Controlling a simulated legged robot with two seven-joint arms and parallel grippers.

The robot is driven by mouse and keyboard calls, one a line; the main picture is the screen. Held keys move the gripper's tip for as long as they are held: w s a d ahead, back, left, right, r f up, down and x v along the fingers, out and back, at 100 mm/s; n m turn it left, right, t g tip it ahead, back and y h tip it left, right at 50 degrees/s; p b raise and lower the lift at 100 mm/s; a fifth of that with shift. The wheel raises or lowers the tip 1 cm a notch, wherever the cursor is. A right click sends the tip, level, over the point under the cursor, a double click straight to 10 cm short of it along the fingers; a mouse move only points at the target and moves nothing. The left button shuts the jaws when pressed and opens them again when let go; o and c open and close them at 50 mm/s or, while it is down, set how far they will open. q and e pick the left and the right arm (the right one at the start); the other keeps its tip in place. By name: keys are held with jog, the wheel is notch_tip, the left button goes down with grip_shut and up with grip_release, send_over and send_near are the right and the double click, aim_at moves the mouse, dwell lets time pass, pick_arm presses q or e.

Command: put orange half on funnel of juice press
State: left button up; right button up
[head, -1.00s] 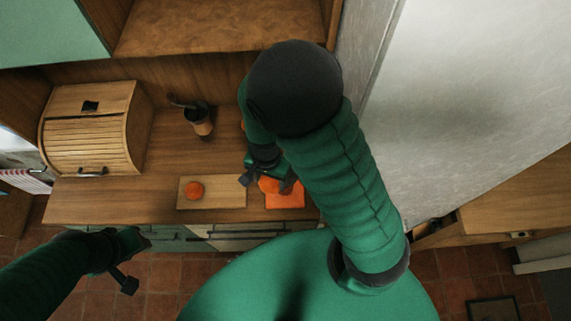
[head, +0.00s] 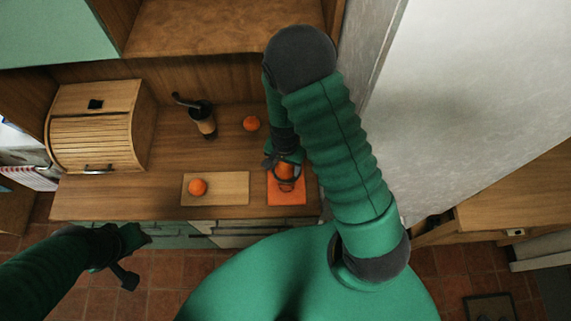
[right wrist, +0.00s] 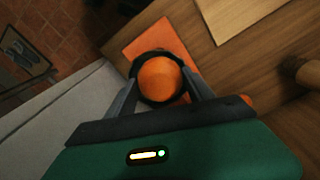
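The juice press appears as a dark ring-shaped funnel (head: 276,177) above an orange mat (head: 290,198); its lower parts are hidden. A round orange piece, apparently the orange half (right wrist: 160,79), fills the middle of the ring in the right wrist view. My right gripper (right wrist: 161,78) reaches over it with one finger on each side. I cannot tell whether the fingers press on the piece or stand clear. Another round orange (head: 198,187) lies on a wooden board (head: 230,188). My left gripper (head: 137,258) hangs in front of the counter, its fingers unclear.
Another orange (head: 251,123) lies farther back on the counter. A dark-topped wooden mill (head: 203,122) with a crank stands left of it. A roll-front bread box (head: 97,140) stands at the left. A pale wall (head: 450,110) bounds the right side. The middle of the counter is mostly clear.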

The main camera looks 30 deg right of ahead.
aim_at(287, 165)
jog(key=o, duration=0.5)
jog(key=shift+a, duration=0.1)
jog(key=shift+c, duration=0.2)
jog(key=shift+d+f, duration=0.1)
jog(key=shift+d, duration=0.55)
jog(key=shift+a, duration=0.2)
jog(key=shift+a, duration=0.1)
jog(key=shift+w+a+r, duration=0.1)
jog(key=shift+w+r, duration=0.05)
jog(key=shift+r, duration=0.4)
notch_tip(287, 165, up, 11)
jog(key=s+a+r+n+t, duration=0.2)
jog(key=s+a+r+n, duration=0.2)
jog(key=n, duration=0.6)
jog(key=shift+s+n+t+b, duration=0.3)
jog(key=shift+s+n+b, duration=0.1)
jog(key=shift+s+b, duration=0.1)
